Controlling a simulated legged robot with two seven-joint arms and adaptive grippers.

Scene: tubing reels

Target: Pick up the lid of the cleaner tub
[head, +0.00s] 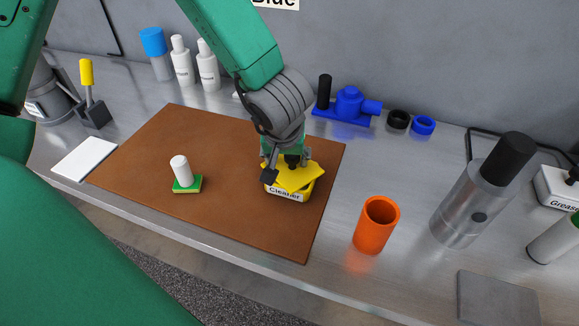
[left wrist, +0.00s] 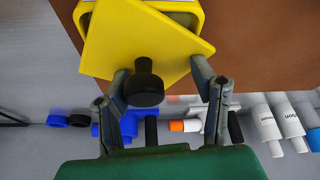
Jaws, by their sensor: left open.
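The yellow cleaner tub (head: 289,195), labelled "Cleaner", stands on the brown mat near its right edge. Its yellow lid (head: 303,176) lies turned askew on top, with a corner past the rim; whether it is seated flat I cannot tell. In the left wrist view the lid (left wrist: 130,40) carries a black knob (left wrist: 144,84), and part of the tub rim (left wrist: 190,10) shows behind it. My left gripper (head: 284,168) is over the lid. Its open fingers (left wrist: 162,82) stand on either side of the knob, which is nearer the picture-left finger. My right gripper is not in view.
The brown mat (head: 150,150) holds a green-and-yellow sponge block (head: 187,185) with a white handle. An orange cup (head: 376,225) and a clear cylinder (head: 464,210) stand to the right. A blue fitting (head: 350,106) and white bottles (head: 207,66) stand behind.

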